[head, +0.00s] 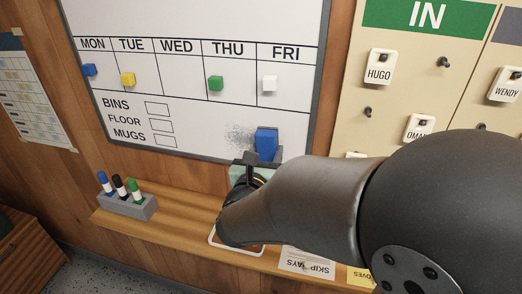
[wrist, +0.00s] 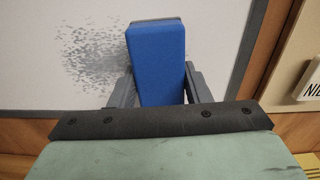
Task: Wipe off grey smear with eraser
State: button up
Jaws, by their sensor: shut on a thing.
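The grey smear (head: 238,134) is a speckled patch on the lower right of the whiteboard (head: 190,128). It also shows in the wrist view (wrist: 95,55), left of the eraser and running up to its edge. The blue eraser (head: 266,141) is upright at the board, at the right side of the smear. In the wrist view the eraser (wrist: 158,65) sits between the two fingers of my gripper (wrist: 160,88), which is shut on it. I cannot tell whether the eraser touches the board. Any smear behind the eraser is hidden.
Coloured magnets sit in the weekday row, such as the green one (head: 216,83). A wooden ledge (head: 180,207) below holds a pen holder (head: 128,206) with markers. A tag board (head: 405,100) stands to the right. My arm hides part of the ledge and tag board.

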aim_at(283, 142)
jog(key=d+b, duration=0.1)
jog(key=d, duration=0.2)
jog(key=shift+s+d, duration=0.1)
jog(key=shift+s, duration=0.1)
